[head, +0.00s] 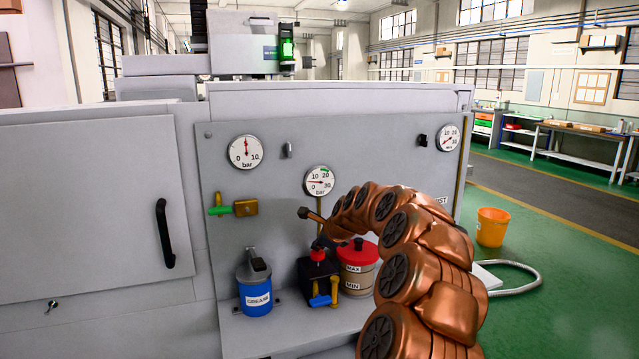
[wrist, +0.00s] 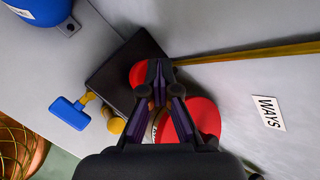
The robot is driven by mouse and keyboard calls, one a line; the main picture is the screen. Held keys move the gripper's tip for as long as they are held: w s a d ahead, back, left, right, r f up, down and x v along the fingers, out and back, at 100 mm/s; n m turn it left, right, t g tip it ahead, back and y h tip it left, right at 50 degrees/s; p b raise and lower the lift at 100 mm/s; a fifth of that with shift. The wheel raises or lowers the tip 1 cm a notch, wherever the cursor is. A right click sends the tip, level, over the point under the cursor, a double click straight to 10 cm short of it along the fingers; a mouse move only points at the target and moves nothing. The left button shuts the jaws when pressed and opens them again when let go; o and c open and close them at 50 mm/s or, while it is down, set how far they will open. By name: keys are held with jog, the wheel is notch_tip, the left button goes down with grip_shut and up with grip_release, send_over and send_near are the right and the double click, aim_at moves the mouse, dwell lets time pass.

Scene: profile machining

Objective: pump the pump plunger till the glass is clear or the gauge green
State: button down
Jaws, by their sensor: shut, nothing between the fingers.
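The pump is a black block with a red plunger knob (head: 318,255) on top, on the machine's shelf. In the wrist view the red knob (wrist: 140,75) lies just beyond my fingertips. My gripper (wrist: 158,72) is shut and empty, over the knob; I cannot tell whether it touches it. I cannot make out a separate sight glass.
A reservoir with a red lid (head: 358,252), marked MAX and MIN, stands right beside the pump. A blue grease can (head: 254,288) stands to the left. A blue-handled valve (head: 320,300) is at the pump's front. Two other gauges (head: 245,152) (head: 448,138) are on the panel.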

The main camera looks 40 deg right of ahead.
aim_at(319, 253)
jog(key=shift+f, duration=0.7)
dwell(0.6)
jog(key=shift+r+p, duration=0.7)
jog(key=shift+r, duration=0.95)
jog(key=shift+r, duration=0.1)
notch_tip(319, 253, up, 6)
jog(key=p, duration=0.3)
dwell(0.5)
